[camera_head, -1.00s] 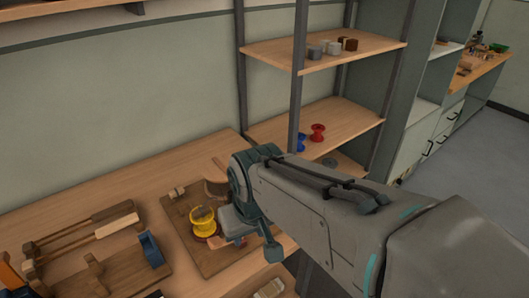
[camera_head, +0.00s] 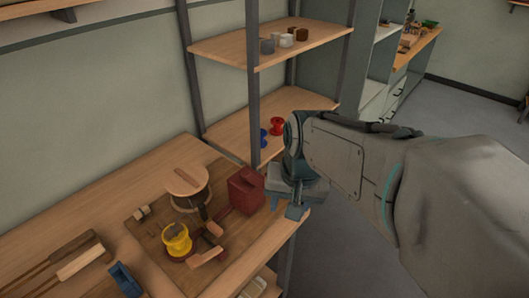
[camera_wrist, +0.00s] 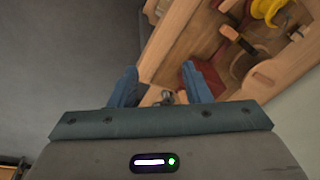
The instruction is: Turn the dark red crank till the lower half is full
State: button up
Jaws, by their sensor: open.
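A dark red block-like part (camera_head: 246,188) with a slanted dark red piece beside it stands at the right of a wooden base board (camera_head: 150,222). I take it to belong to the crank, but I cannot make out a separate handle. Dark red also shows in the wrist view (camera_wrist: 206,76), beyond the fingers. A yellow spool-shaped part (camera_head: 175,239) and a round wooden disc on a drum (camera_head: 187,181) stand on the board. My gripper (camera_head: 285,206) is open and empty, just right of the red block, by the bench edge. Both blue fingers (camera_wrist: 160,85) are apart in the wrist view.
A wooden tool (camera_head: 82,262) and a blue part (camera_head: 125,279) lie at the left of the bench. A shelf unit (camera_head: 252,95) rises behind, with blue and red spools (camera_head: 277,126) on its lower board. Open floor (camera_head: 440,125) lies to the right.

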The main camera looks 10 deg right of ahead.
jog(key=w+d+r+m+g+y+p, duration=0.1)
jog(key=w+d+m+y+p, duration=0.1)
jog(key=w+m, duration=0.6)
jog(key=w+d+r+m+g+y+p, duration=0.1)
jog(key=w+d+r+m+y+p, duration=0.15)
jog(key=w+m, duration=0.55)
jog(key=shift+h, duration=0.25)
jog(key=x, duration=0.4)
jog(key=p+x, duration=0.1)
jog(key=x, duration=0.4)
jog(key=w+x, duration=0.1)
jog(key=x, duration=0.4)
jog(key=shift+d+f, duration=0.15)
jog(key=shift+f, duration=0.1)
jog(key=shift+c, duration=0.3)
grip_shut()
